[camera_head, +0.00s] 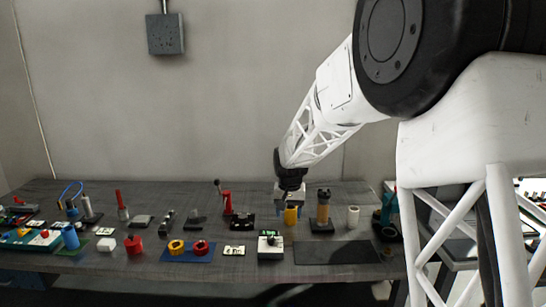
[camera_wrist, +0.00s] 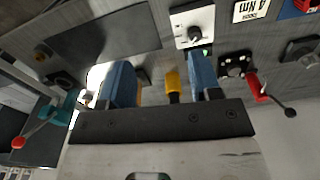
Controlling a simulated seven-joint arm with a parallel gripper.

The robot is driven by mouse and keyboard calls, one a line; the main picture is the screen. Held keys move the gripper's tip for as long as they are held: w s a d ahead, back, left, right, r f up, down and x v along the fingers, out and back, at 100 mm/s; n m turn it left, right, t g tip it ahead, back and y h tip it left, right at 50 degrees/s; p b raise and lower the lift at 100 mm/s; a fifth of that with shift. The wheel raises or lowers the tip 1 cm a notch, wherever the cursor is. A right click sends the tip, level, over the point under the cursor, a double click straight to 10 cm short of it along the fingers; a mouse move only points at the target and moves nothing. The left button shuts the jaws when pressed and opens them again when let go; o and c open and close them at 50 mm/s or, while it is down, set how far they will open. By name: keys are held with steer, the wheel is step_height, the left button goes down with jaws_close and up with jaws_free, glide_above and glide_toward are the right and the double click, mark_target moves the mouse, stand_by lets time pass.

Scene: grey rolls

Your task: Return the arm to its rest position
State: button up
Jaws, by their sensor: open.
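My gripper (camera_head: 289,200) hangs from the white arm over the middle-right of the grey workbench (camera_head: 215,262), pointing down. In the wrist view its two blue fingers (camera_wrist: 162,78) are spread wide apart, with nothing clasped between them. A yellow cylinder (camera_head: 291,215) stands on the bench just below the gripper. In the wrist view the yellow cylinder (camera_wrist: 173,84) shows in the gap between the fingers, nearer the right one. I cannot tell how far below the fingertips it is.
A brown-topped post (camera_head: 324,212) and a white roll (camera_head: 353,216) stand right of the gripper. A white box with a black knob (camera_head: 271,246) and a red-handled device (camera_head: 227,201) are close by. A dark mat (camera_head: 336,253) is bare. Several tools crowd the left.

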steer(key=s+d+r, duration=0.3)
steer(key=s+r, duration=0.1)
steer(key=s, duration=0.4)
steer(key=s+d+r+t, duration=0.1)
steer(key=s+d+r, duration=0.2)
steer(key=s, duration=0.5)
steer(key=s+d+r, duration=0.3)
steer(key=s+r, duration=0.1)
steer(key=s, duration=0.4)
steer(key=s+d+f, duration=0.1)
steer(key=s+d, duration=0.1)
steer(key=s, duration=0.9)
steer(key=s+d+f+t, duration=0.1)
steer(key=s+d, duration=0.1)
steer(key=s, duration=1)
steer(key=shift+s+d+f+n, duration=0.15)
steer(key=shift+d+f+n, duration=0.1)
steer(key=shift+n, duration=0.15)
